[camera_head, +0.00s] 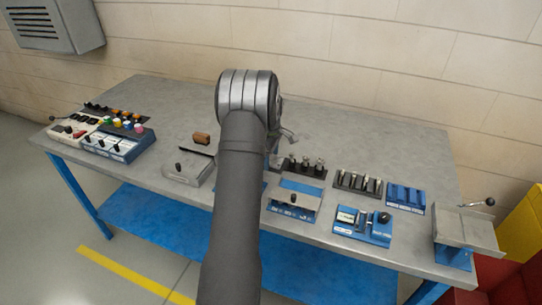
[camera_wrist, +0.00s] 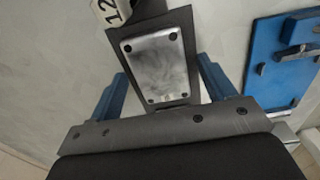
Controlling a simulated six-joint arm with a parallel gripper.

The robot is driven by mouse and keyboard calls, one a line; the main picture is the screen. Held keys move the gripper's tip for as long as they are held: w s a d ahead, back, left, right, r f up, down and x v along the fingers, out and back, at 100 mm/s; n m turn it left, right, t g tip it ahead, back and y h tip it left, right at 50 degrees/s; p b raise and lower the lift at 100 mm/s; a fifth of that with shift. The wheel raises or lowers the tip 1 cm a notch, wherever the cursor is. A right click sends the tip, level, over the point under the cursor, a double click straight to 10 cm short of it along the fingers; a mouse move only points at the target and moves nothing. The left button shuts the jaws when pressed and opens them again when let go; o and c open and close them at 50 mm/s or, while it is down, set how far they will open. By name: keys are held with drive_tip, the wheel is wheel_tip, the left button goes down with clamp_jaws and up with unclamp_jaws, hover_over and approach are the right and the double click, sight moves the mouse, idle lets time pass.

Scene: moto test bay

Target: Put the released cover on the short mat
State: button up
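In the wrist view, a silver rectangular plate (camera_wrist: 153,66) with dark holes at its corners, seemingly the cover, lies face-on inside a dark rectangular border. The border looks like a dark mat (camera_wrist: 186,28), though I cannot be sure it is the short mat. My gripper (camera_wrist: 163,66) has its two blue fingers apart, one on each side of the plate. I see no finger touching it. Whether the plate rests flat on the dark piece is hard to tell.
A grey box (camera_head: 190,170) and a brown block (camera_head: 201,138) are left of my arm. Control boxes (camera_head: 118,140) stand at the far left. Blue fixtures (camera_head: 362,228) and dark switch racks (camera_head: 358,183) stand right. A metal vise-like fixture (camera_head: 465,232) is at the right end. The back of the table is clear.

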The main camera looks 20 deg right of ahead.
drive_tip(key=shift+r, duration=0.15)
wheel_tip(320, 180, up, 12)
idle(0.4)
wheel_tip(320, 180, down, 13)
drive_tip(key=shift+r, duration=2.35)
drive_tip(key=shift+f, duration=0.1)
